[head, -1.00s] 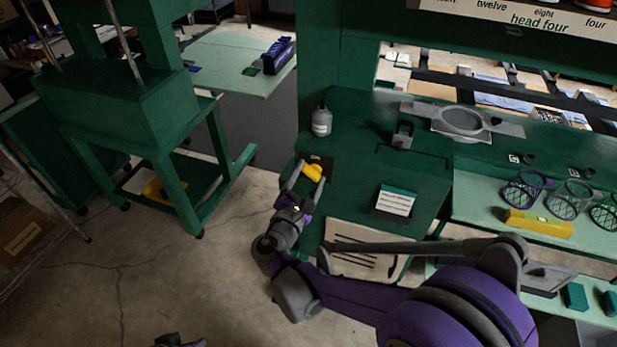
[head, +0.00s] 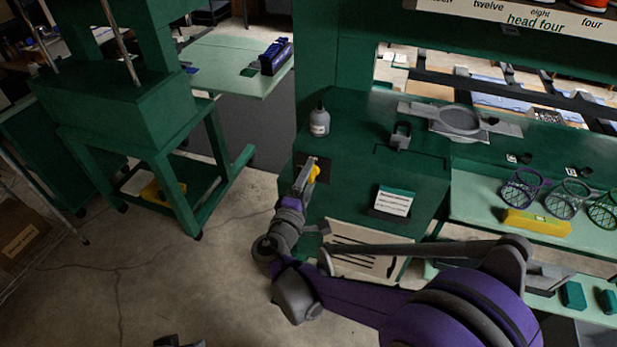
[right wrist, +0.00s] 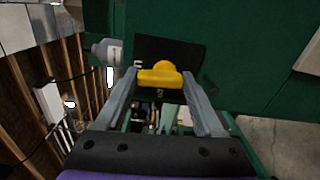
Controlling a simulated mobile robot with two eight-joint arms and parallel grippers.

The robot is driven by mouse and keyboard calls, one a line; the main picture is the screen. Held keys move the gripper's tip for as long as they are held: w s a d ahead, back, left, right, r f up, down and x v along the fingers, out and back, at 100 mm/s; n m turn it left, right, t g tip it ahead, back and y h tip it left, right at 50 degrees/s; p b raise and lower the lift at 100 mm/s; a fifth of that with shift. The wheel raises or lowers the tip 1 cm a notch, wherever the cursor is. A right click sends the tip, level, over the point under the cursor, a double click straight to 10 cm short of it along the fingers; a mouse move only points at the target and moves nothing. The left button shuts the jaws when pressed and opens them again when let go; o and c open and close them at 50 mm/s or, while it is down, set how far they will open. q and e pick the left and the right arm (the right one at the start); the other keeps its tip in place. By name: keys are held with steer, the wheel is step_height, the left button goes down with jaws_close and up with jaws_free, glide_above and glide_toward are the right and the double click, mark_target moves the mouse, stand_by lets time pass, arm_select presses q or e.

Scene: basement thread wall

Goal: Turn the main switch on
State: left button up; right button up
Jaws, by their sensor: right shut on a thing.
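The main switch has a yellow handle (head: 315,173) on a dark plate at the left front of the green cabinet (head: 350,190). In the right wrist view the yellow handle (right wrist: 160,77) lies across between my fingertips, in front of the black plate (right wrist: 178,50), which has small white marks. My right gripper (head: 309,172) is shut on the handle, seen nearly edge-on in the head view; its two fingers (right wrist: 160,84) flank the handle in the wrist view. A grey part at the bottom edge, seemingly my left gripper (head: 180,341), is mostly cut off.
A grey bottle (head: 320,122) stands on the cabinet behind the switch. A sign (head: 393,200) is on the cabinet's front to the right. A green press stand (head: 160,140) is at the left. Open concrete floor lies between.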

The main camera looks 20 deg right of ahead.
steer(key=shift+m, duration=0.5)
steer(key=o, duration=1.4)
steer(key=v, duration=1)
steer(key=shift+s+a+b, duration=0.25)
steer(key=shift+s+b, duration=0.05)
steer(key=shift+s, duration=0.05)
